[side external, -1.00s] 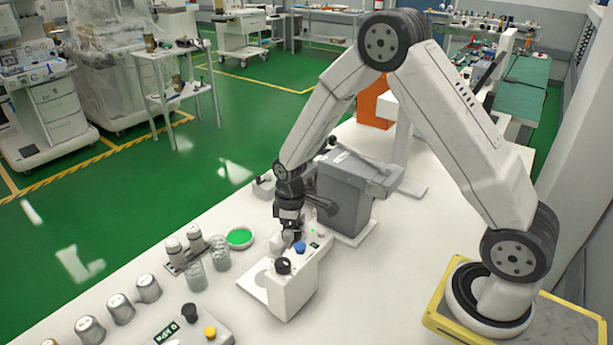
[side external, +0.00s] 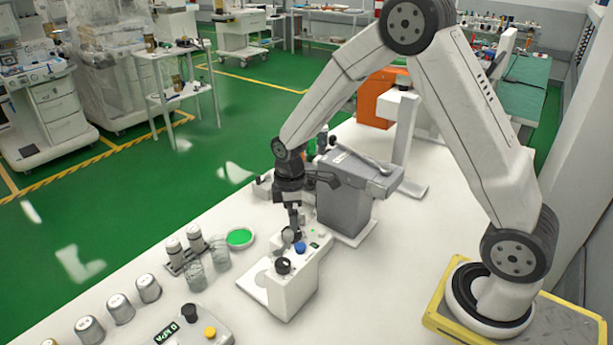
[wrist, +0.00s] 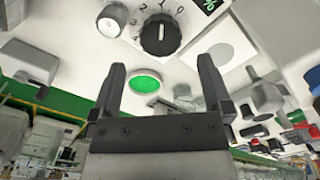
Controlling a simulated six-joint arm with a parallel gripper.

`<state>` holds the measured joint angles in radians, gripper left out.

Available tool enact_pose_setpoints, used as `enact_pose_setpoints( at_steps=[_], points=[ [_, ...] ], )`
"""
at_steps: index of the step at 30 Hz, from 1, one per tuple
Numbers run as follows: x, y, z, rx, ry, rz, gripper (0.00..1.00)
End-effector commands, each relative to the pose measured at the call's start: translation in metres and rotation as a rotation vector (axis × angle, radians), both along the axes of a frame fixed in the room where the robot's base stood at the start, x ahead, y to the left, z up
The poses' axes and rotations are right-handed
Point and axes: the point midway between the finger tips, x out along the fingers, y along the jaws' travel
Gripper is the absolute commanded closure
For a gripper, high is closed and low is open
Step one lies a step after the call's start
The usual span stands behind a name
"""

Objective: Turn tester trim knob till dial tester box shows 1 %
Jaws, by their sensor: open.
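The white tester box (side external: 290,288) stands on the bench, with a black knob (side external: 283,266) at its near end and a blue knob (side external: 300,247) beside a small dark display (side external: 314,245). In the wrist view a black knob (wrist: 160,35) with a white pointer line sits on a numbered scale. A dark display (wrist: 208,5) beside it shows a % sign; its number is cut off. My gripper (wrist: 161,65) is open and empty, its fingers apart below the knob in that view. In the side view my gripper (side external: 293,226) hangs over the tester box's far end.
A grey unit (side external: 345,195) stands close behind the box. A green-filled dish (side external: 240,237), clear cups (side external: 194,273) and a kPa box with a yellow knob (side external: 210,332) are to the left and front. The bench right of the tester box is clear.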

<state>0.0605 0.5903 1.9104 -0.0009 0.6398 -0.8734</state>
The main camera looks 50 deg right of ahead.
Motion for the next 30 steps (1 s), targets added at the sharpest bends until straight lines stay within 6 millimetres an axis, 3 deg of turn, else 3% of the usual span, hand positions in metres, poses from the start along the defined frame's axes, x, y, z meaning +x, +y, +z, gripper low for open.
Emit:
enact_pose_setpoints(
  at_steps=[6,30],
  points=[
    [0.000,0.000,0.031,0.001,-0.002,-0.004,0.00],
    [0.000,0.001,0.028,0.001,0.001,-0.554,0.00]
  ],
)
